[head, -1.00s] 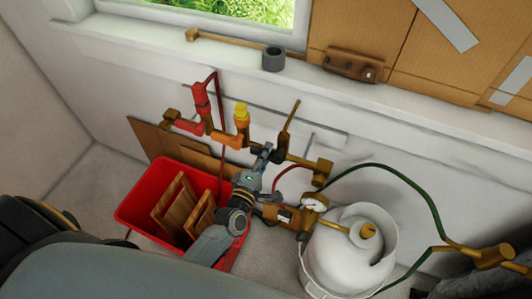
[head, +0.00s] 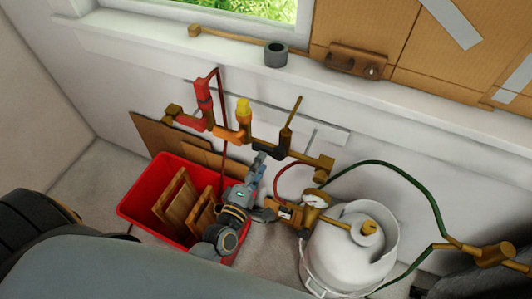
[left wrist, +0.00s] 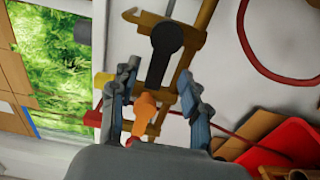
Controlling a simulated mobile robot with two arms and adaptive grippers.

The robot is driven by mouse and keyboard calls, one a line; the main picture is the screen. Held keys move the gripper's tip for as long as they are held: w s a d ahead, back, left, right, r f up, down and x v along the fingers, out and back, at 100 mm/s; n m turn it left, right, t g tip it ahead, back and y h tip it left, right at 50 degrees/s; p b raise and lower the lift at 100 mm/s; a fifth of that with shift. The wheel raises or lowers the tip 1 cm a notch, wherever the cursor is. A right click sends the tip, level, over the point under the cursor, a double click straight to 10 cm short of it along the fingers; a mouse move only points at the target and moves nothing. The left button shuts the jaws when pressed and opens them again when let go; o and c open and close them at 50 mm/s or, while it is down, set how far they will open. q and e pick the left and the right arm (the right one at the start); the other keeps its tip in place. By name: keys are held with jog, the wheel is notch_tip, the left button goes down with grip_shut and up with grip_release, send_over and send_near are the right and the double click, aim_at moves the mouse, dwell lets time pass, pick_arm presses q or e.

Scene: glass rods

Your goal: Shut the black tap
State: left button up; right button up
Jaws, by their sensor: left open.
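The black tap (head: 270,151) sits on the brass pipe by the wall, right of the orange tap (head: 229,135). In the left wrist view, the black tap (left wrist: 166,42) shows a rounded end at the top and a handle running down the picture. My left gripper (head: 259,159) is at the tap's lower left in the head view. In the left wrist view, my left gripper (left wrist: 159,72) is open, with the lower end of the black handle between its fingers. I cannot tell whether they touch it. My right gripper is not in view.
A red tap (head: 203,97) and yellow tap (head: 243,107) stand further left. A white gas cylinder (head: 345,255) with a gauge (head: 316,199) and green hose (head: 410,178) is at right. A red crate (head: 134,218) with wooden frames stands below left.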

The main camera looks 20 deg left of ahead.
pick_arm(q)
jog(key=s, duration=0.6)
jog(key=shift+a, duration=0.1)
dwell(0.3)
jog(key=s+f+m+g+b, duration=0.1)
jog(key=s+f+m+g, duration=0.15)
jog(key=f, duration=0.65)
jog(key=s+f+m+g+h, duration=0.1)
jog(key=s+f+m+g, duration=0.2)
jog(key=f, duration=0.6)
jog(key=s+f+m+g+b, duration=0.15)
jog(key=f+m, duration=0.35)
jog(key=f, duration=0.5)
jog(key=s+a+f+m+g, duration=0.1)
jog(key=s+f+m+g, duration=0.2)
jog(key=s+f, duration=0.3)
jog(key=s+a+f+m+g+y+b, duration=0.1)
jog(key=s+a+f+m+g, duration=0.1)
jog(key=s+f, duration=0.4)
jog(key=s+a+f+m+g, duration=0.2)
jog(key=s+f+m+g, duration=0.2)
jog(key=s+f, duration=0.3)
jog(key=s+g, duration=0.1)
jog(key=s, duration=0.4)
jog(key=shift+s+y+b, duration=0.2)
jog(key=shift+y+b, duration=0.1)
